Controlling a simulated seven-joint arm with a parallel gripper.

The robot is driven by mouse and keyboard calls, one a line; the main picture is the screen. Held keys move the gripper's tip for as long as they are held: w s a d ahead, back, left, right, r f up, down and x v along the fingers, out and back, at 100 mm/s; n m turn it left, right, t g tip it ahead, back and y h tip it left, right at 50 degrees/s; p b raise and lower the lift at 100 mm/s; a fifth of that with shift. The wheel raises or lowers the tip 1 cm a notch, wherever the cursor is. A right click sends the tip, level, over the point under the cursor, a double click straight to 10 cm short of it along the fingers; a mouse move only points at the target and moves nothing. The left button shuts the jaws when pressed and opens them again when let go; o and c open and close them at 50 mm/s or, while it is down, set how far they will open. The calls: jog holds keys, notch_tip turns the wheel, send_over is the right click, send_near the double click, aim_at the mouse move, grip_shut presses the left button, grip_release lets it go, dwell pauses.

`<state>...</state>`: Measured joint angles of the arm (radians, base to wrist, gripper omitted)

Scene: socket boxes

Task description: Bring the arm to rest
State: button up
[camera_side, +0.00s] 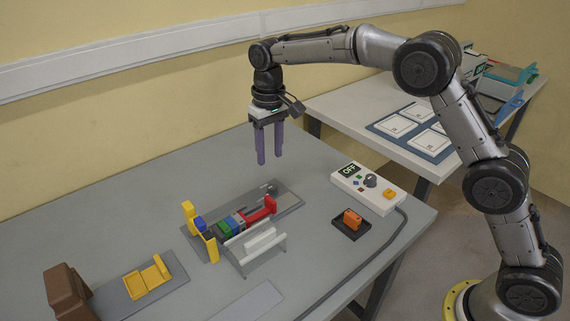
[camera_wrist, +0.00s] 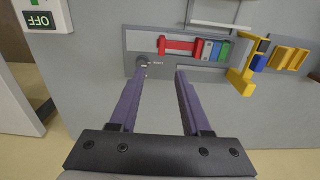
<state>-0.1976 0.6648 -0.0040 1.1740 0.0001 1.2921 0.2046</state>
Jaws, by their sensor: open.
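My gripper (camera_side: 271,160) hangs from my arm well above the grey table (camera_side: 130,215), fingers pointing down. It is open, and nothing is between the two purple fingers. In the wrist view the gripper (camera_wrist: 158,75) also shows with its fingers apart. Below it is a grey plate (camera_side: 287,199) with a row of coloured blocks (camera_side: 229,222), a red piece (camera_side: 262,210) at their right end and yellow brackets (camera_side: 209,247) at their left end. My gripper touches none of these.
A white control box (camera_side: 368,187) reading OFF sits at the right. An orange block (camera_side: 352,219) is in a black tray. A white rack (camera_side: 256,246), a yellow fixture (camera_side: 147,276) and a brown block (camera_side: 67,290) are nearer the front. A cable (camera_side: 360,270) runs along the right side.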

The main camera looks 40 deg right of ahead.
jog(key=s+d+r+t, duration=0.1)
jog(key=s+d+r, duration=0.15)
jog(key=r, duration=0.45)
jog(key=s+d+r+t, duration=0.1)
jog(key=s+d+r, duration=0.1)
jog(key=s+r, duration=0.3)
jog(key=s+d+r+m+t, duration=0.1)
jog(key=s+d+r, duration=0.15)
jog(key=s, duration=0.25)
jog(key=s+d+r+t, duration=0.1)
jog(key=s+r, duration=0.3)
jog(key=s, duration=0.2)
jog(key=s+d+f, duration=0.1)
jog(key=s+f, duration=0.5)
jog(key=s, duration=0.3)
jog(key=s+d+f+n+t, duration=0.1)
jog(key=s+f, duration=0.5)
jog(key=s, duration=0.3)
jog(key=shift+d, duration=0.3)
jog(key=shift+s+r, duration=0.1)
